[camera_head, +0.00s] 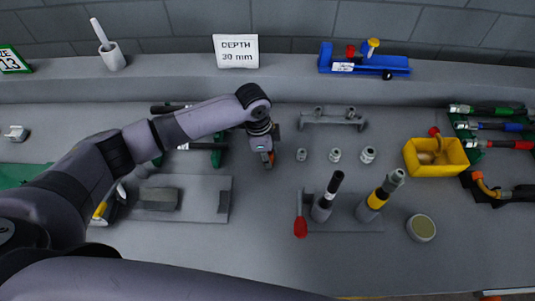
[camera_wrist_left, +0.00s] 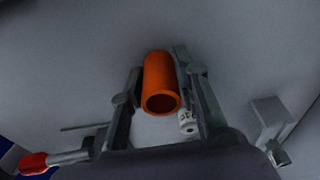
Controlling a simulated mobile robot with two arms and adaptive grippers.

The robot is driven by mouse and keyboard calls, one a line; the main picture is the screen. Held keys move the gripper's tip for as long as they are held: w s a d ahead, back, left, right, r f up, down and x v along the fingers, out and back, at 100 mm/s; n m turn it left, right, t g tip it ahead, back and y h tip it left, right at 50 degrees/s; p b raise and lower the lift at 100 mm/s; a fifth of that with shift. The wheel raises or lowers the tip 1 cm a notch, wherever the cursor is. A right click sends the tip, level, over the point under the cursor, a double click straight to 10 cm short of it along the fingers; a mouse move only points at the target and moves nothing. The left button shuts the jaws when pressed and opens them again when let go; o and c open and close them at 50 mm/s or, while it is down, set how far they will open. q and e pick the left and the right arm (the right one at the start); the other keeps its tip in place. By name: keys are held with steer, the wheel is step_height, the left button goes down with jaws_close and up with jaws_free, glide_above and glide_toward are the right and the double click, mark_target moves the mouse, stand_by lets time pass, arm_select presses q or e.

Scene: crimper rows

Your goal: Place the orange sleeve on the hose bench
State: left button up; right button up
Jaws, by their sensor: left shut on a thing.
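The orange sleeve (camera_wrist_left: 159,80) is a short hollow tube between the two fingers of my left gripper (camera_wrist_left: 160,95) in the left wrist view. Its open end faces the camera. In the head view, my left gripper (camera_head: 267,156) points down over the middle of the grey bench (camera_head: 270,240), shut on the sleeve, of which only a little orange shows. I cannot tell whether the sleeve touches the bench top. Small grey fittings (camera_head: 302,155) stand just right of the gripper. My right gripper is not in view.
A grey plate (camera_head: 345,225) bears two upright tools and a red-tipped one. A yellow bin (camera_head: 436,171) and a round tin (camera_head: 421,228) stand to the right. A grey rack (camera_head: 332,120) is behind the fittings. A flat grey plate (camera_head: 205,188) lies left. Front-centre is clear.

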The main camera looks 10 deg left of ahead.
mark_target(262, 163)
arm_select(q)
steer(key=o, duration=1)
steer(key=shift+f, duration=0.1)
steer(key=shift+o, duration=0.2)
step_height(262, 163, up, 12)
steer(key=a, duration=0.1)
steer(key=shift+s+a+b, duration=0.15)
steer(key=shift+a+b, duration=0.2)
steer(key=shift+b, duration=0.1)
